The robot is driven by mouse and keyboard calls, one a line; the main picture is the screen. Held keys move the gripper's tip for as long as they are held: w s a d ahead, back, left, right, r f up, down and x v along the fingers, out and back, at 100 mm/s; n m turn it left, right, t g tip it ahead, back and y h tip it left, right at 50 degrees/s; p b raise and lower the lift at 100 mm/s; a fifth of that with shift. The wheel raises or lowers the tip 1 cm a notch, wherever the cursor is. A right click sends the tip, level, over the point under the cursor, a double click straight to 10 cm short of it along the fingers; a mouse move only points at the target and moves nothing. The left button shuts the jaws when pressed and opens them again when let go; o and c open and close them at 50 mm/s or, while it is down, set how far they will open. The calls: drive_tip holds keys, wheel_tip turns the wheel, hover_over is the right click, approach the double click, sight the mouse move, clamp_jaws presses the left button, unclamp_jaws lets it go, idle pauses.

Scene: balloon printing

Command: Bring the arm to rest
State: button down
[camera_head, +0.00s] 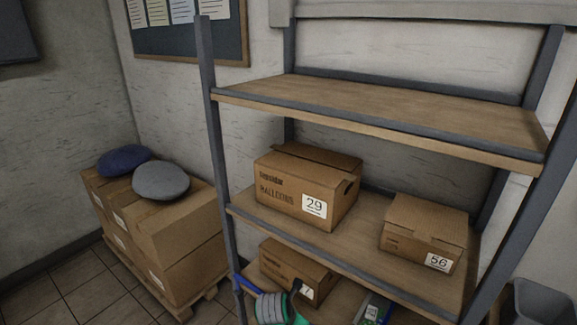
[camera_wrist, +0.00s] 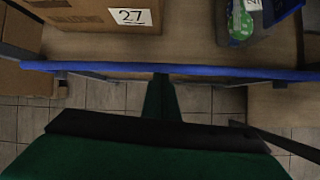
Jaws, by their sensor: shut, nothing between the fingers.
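In the wrist view my gripper (camera_wrist: 161,82) points at the blue front edge of a shelf (camera_wrist: 220,72). Its dark green fingers are together, with nothing held. Their tips are close to the edge in the picture; I cannot tell whether they touch it. In the head view, part of my arm with a grey, striped link and a green end shows at the bottom, in front of the lower shelf. The fingertips cannot be made out there.
A box marked 27 (camera_wrist: 95,12) and a green-and-white packet (camera_wrist: 240,20) lie beyond the shelf edge. In the head view, boxes 29 (camera_head: 290,190) and 56 (camera_head: 420,238) stand on the middle shelf. The top shelf (camera_head: 400,110) is empty. Stacked cartons (camera_head: 180,235) stand left.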

drive_tip(key=s+a+f+m+t+y, duration=0.1)
drive_tip(key=s+f+m+t, duration=0.1)
drive_tip(key=s+f+m, duration=0.35)
drive_tip(key=s+a+f+m+t+y, duration=0.1)
drive_tip(key=s+a+f+m, duration=0.15)
drive_tip(key=s, duration=0.65)
drive_tip(key=s+a+f+m+t, duration=0.1)
drive_tip(key=s+f+m+t, duration=0.15)
drive_tip(key=s+m, duration=0.4)
drive_tip(key=s+d+r+m+t, duration=0.1)
drive_tip(key=s+r+m+t, duration=0.1)
drive_tip(key=s+r+m, duration=0.4)
drive_tip(key=s+r+m+t, duration=0.2)
drive_tip(key=s+r+m, duration=0.5)
drive_tip(key=s+r, duration=0.6)
drive_tip(key=s, duration=0.5)
drive_tip(key=shift+d+r+t+y, duration=0.3)
drive_tip(key=shift+d+t+y, duration=0.05)
drive_tip(key=shift+d+y, duration=0.05)
drive_tip(key=shift+s, duration=0.1)
